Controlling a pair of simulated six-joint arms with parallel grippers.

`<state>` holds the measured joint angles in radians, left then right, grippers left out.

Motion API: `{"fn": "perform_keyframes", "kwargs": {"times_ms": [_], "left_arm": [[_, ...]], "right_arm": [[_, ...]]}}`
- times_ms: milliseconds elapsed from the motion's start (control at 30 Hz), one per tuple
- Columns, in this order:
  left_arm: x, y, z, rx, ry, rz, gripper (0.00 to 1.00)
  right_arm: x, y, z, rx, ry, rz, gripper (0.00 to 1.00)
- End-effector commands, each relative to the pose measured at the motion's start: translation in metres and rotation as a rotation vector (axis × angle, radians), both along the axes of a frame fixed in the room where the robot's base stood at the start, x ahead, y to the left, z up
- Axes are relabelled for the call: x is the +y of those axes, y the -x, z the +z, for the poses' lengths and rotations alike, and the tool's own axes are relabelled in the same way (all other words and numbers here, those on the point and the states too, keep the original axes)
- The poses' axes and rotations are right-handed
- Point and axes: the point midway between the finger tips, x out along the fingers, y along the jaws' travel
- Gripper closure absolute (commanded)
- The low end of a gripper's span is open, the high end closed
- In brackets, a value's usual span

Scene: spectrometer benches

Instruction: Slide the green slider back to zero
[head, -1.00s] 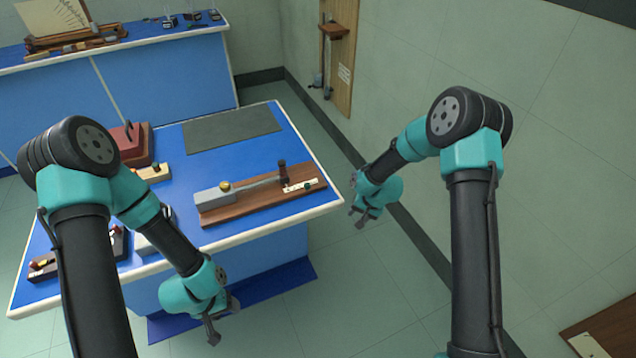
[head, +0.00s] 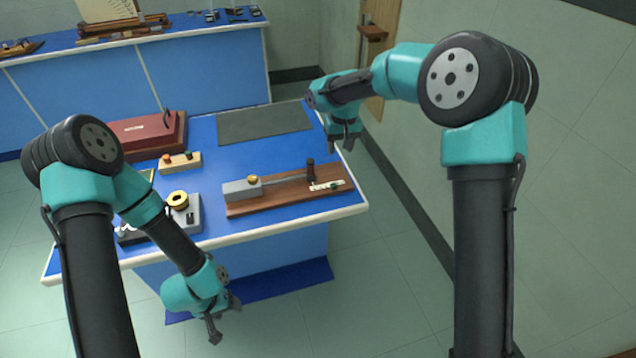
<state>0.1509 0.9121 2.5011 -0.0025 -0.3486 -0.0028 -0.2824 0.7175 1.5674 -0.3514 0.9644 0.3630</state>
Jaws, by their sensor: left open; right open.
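A small dark green slider (head: 335,185) sits on a white scale strip (head: 322,186) near the right end of a brown wooden board (head: 275,200). A dark upright post (head: 310,171) stands beside the strip. A thin rod joins the post to a grey block with a yellow knob (head: 243,187) on the board's left part. My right gripper (head: 343,147) is open and empty, and appears above and behind the slider in the picture, apart from it. My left gripper (head: 225,320) is open and empty, low in front of the table's near edge.
The blue bench (head: 215,160) has a white edge. On it are a dark grey mat (head: 264,124), a red box (head: 140,131), a small block with buttons (head: 180,162) and a grey device with a yellow ring (head: 190,218). A blue counter (head: 200,65) stands behind.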

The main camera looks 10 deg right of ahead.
Motion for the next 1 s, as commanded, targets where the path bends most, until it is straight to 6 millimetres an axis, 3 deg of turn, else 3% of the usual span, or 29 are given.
{"fn": "perform_keyframes", "kwargs": {"times_ms": [33,133,533,767,1000], "left_arm": [[0.0,0.0,0.0,0.0,0.0,-0.001,0.41],[0.0,0.0,0.0,0.0,0.0,-0.001,0.41],[0.0,0.0,0.0,0.0,0.0,-0.001,0.41],[0.0,0.0,0.0,0.0,0.0,-0.001,0.41],[0.0,0.0,0.0,0.0,0.0,-0.001,0.41]], "right_arm": [[0.002,0.003,0.013,0.001,0.024,0.024,0.53],[0.003,0.006,0.024,0.006,0.052,0.048,0.53],[0.003,0.007,0.022,0.007,0.054,0.05,0.53],[0.003,0.007,0.001,0.009,0.055,0.051,0.53],[0.002,0.007,-0.039,0.01,0.055,0.049,0.53]]}}
